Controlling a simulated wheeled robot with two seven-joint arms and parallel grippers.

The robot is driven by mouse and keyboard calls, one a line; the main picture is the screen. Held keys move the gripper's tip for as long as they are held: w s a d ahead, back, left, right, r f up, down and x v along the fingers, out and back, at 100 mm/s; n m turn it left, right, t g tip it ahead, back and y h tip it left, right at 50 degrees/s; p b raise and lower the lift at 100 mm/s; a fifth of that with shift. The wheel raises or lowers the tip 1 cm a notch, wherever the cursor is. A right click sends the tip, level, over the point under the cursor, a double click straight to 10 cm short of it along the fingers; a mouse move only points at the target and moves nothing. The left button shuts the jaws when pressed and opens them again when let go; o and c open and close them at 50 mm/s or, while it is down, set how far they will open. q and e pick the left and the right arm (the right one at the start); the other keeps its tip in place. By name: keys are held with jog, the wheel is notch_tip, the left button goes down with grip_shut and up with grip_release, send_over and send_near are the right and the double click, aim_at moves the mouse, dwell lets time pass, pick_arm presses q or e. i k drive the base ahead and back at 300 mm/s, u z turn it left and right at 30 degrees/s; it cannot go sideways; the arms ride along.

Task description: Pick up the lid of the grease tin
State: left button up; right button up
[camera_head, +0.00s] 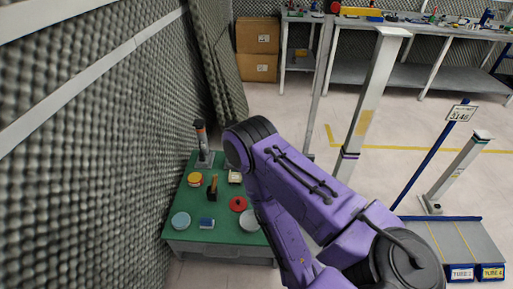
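Several small items stand on a green-topped table (187,203) at the lower middle. A round yellow-orange tin (194,179) stands near the left edge; a red disc (238,203) lies near the right side. A round pale blue container (181,219) stands at the front left. I cannot tell which of these is the grease tin or its lid. A purple arm of mine comes in from the lower right and covers the table's right edge. Neither of my grippers shows.

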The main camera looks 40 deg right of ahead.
aim_at(238, 204)
jog(key=z, duration=0.95)
jog(key=i, duration=0.85)
jog(key=z, duration=1)
